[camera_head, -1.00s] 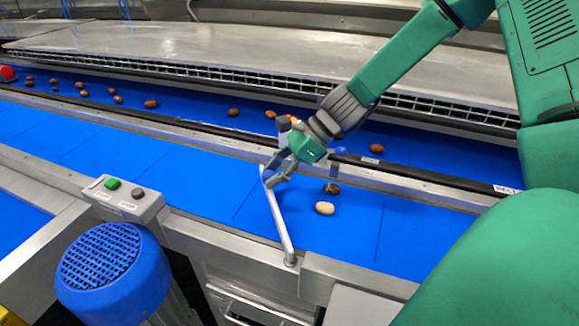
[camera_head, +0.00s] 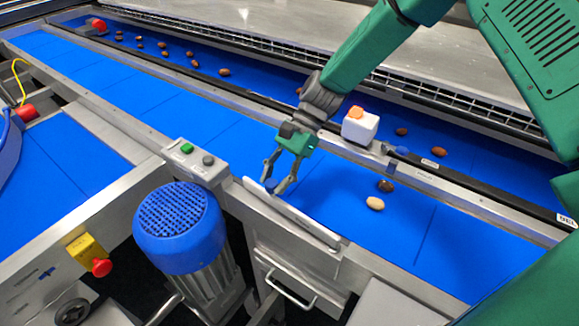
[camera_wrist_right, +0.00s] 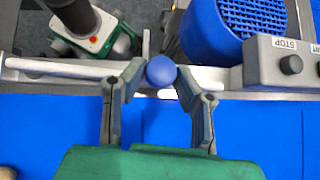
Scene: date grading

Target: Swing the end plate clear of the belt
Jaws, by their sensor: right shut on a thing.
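The end plate (camera_head: 300,218) is a slim pale metal bar. It lies along the near side rail of the front blue belt (camera_head: 205,120), roughly parallel to the belt's edge. Its pivot end is toward the right, and a blue knob (camera_wrist_right: 160,71) is at the other end. My right gripper (camera_head: 269,186) is shut on this knob, which shows between both fingertips in the wrist view (camera_wrist_right: 160,75). A pale date (camera_head: 375,203) and a dark date (camera_head: 385,185) lie on the front belt to the right of the gripper. My left gripper is out of view.
A blue motor (camera_head: 180,225) and a button box (camera_head: 197,161) stand close left of the gripper. A white box with an orange top (camera_head: 360,128) sits beyond it on the divider. Several dates lie on the back belt (camera_head: 260,88).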

